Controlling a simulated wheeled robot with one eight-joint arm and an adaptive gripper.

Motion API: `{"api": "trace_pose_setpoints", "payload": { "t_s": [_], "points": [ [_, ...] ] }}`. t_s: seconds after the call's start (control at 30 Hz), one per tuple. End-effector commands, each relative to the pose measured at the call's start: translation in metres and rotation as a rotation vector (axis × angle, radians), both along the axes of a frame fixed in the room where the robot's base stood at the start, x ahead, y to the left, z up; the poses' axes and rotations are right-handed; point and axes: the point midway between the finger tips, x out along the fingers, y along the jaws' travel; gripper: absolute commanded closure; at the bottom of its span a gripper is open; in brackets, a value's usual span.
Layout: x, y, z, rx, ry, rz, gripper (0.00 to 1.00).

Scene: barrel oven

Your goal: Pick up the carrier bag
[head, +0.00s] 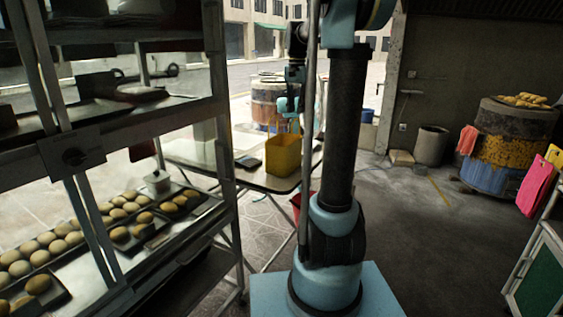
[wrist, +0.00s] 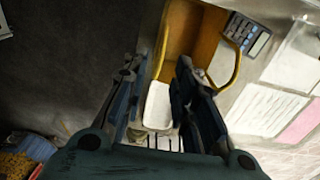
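A yellow, open-topped bag-like container (head: 283,155) stands on a table in the head view; I take it to be the carrier bag. In the wrist view the yellow bag (wrist: 186,32) lies ahead of the fingers, with a thin yellow handle loop curving out on its right. My gripper (wrist: 160,66) is open, its two dark fingers spread apart. A white rounded piece shows between the fingers; I cannot tell whether it is in the bag. In the head view my gripper (head: 289,106) hangs above the bag, small and partly hidden by my arm.
The table (head: 262,180) also holds a calculator (wrist: 247,33) and papers (wrist: 262,110). A metal rack (head: 222,130) with trays of buns stands close on the left. Barrel ovens (head: 505,150) stand at the right and behind. Dark floor to the right is mostly clear.

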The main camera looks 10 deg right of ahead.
Motion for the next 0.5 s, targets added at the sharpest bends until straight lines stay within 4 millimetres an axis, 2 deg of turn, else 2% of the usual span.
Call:
{"api": "trace_pose_setpoints", "payload": {
  "t_s": [0.3, 0.5],
  "points": [
    [-0.001, 0.0, -0.054, 0.0, 0.0, 0.001, 0.74],
    [-0.001, 0.0, -0.074, 0.0, 0.0, 0.001, 0.74]
  ]
}}
